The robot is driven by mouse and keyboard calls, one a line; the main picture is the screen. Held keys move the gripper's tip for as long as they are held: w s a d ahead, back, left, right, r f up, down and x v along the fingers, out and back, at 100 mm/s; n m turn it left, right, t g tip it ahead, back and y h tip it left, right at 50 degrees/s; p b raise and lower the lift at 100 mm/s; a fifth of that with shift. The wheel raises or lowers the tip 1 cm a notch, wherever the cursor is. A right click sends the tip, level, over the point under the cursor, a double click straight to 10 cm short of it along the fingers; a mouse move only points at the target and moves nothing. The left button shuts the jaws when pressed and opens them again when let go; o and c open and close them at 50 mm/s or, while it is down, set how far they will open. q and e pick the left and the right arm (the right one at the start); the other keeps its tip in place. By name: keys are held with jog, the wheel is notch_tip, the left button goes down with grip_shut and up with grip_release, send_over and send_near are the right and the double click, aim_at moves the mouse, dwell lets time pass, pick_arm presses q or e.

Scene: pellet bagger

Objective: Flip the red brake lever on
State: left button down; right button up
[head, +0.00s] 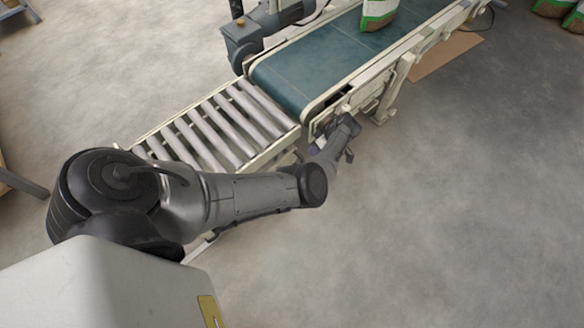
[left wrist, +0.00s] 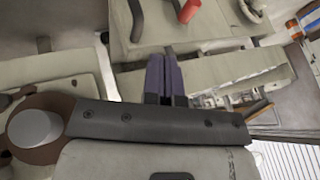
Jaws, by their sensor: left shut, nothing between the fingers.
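A red knob-like piece (left wrist: 188,10), probably the brake lever's handle, shows at the top edge of the left wrist view against a pale machine panel. Its upper end is cut off by the frame. My left gripper (left wrist: 165,60) is shut and empty, its two dark fingers together, pointing toward the panel below and left of the red piece. They look apart from it. In the head view my left gripper (head: 346,112) is at the side of the conveyor's near end, and I cannot make out the red lever there. My right gripper is in neither view.
A green conveyor belt (head: 325,58) runs to the upper right, with a roller section (head: 215,130) at its near end. A bag (head: 378,12) stands on the belt. A grey motor (head: 250,35) sits on the far side. Open concrete floor (head: 470,200) lies to the right.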

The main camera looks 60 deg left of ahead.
pick_arm(q)
jog(key=s+a+f+b, duration=0.1)
jog(key=s+f+b, duration=0.4)
jog(key=s+f, duration=0.4)
jog(key=shift+a, duration=0.15)
dwell(0.6)
